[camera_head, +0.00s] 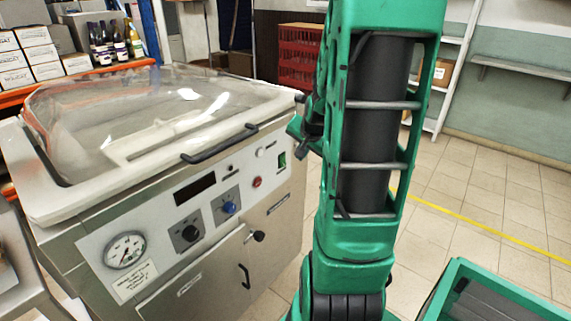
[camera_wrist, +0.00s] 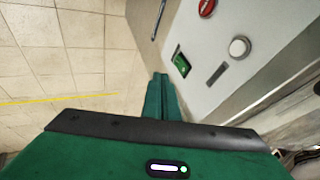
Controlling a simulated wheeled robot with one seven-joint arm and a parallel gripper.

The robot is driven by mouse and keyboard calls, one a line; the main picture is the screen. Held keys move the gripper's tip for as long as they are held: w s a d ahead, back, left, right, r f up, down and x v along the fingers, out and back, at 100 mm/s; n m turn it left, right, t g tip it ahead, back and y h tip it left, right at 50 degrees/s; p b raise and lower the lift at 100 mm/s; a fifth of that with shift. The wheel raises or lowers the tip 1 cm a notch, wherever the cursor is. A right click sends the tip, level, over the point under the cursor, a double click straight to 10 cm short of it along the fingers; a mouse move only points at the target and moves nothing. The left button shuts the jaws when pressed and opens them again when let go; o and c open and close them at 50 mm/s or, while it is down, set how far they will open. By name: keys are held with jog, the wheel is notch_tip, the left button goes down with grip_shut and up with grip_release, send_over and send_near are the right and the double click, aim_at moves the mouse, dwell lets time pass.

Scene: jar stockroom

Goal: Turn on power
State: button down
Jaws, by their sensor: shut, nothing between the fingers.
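A vacuum packing machine (camera_head: 75,248) with a clear domed lid stands at the left in the head view. A small green power switch (camera_head: 282,161) is at the right end of its front panel. The switch (camera_wrist: 181,62) also shows in the wrist view, right of my fingertips. My gripper (camera_wrist: 158,82) is shut and empty, its fingers together just left of the switch, with a gap in the picture. I cannot tell their distance in depth or the switch's position. In the head view my arm hides most of my gripper.
Near the switch are a red button (camera_head: 257,182) and a white round knob (camera_wrist: 239,47). The lid's black handle (camera_head: 220,144) juts out above the panel. Shelves with boxes (camera_head: 28,50) and bottles stand behind. Tiled floor (camera_head: 480,190) is clear at the right.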

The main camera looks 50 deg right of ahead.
aim_at(283, 161)
jog(key=w+d+f, duration=0.3)
jog(key=w+f, duration=0.5)
jog(key=shift+w+f, duration=0.35)
jog(key=shift+f, duration=0.05)
jog(key=shift+s+d+f, duration=0.1)
jog(key=shift+d, duration=0.05)
dwell(0.5)
jog(key=shift+w+a, duration=0.25)
